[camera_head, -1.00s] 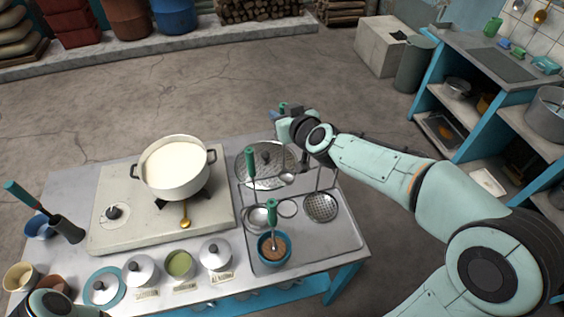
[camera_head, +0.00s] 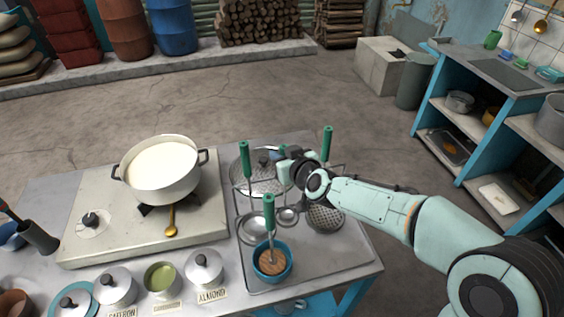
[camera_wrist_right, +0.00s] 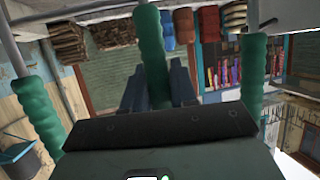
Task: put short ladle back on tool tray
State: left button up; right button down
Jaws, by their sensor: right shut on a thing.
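My right gripper (camera_head: 287,168) is over the tool tray (camera_head: 335,252), shut on the short ladle's green handle, which shows between the fingers in the right wrist view (camera_wrist_right: 152,55). The ladle's small metal bowl (camera_head: 287,216) hangs below the gripper, between a larger ladle bowl (camera_head: 252,230) and a perforated skimmer (camera_head: 325,218). Whether the bowl touches the tray, or the handle the rack, I cannot tell. My left gripper is out of view.
Green handles stand close on both sides, one at the left (camera_head: 244,158) and one at the right (camera_head: 327,143). A blue bowl (camera_head: 272,270) with a green-handled tool sits at the tray's front. A white milk pot (camera_head: 160,172) stands on the stove to the left.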

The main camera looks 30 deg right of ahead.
jog(key=shift+w+f, duration=0.1)
jog(key=c, duration=0.9)
grip_release()
jog(key=shift+r, duration=0.25)
jog(key=v, duration=1.2)
jog(key=shift+f, duration=0.15)
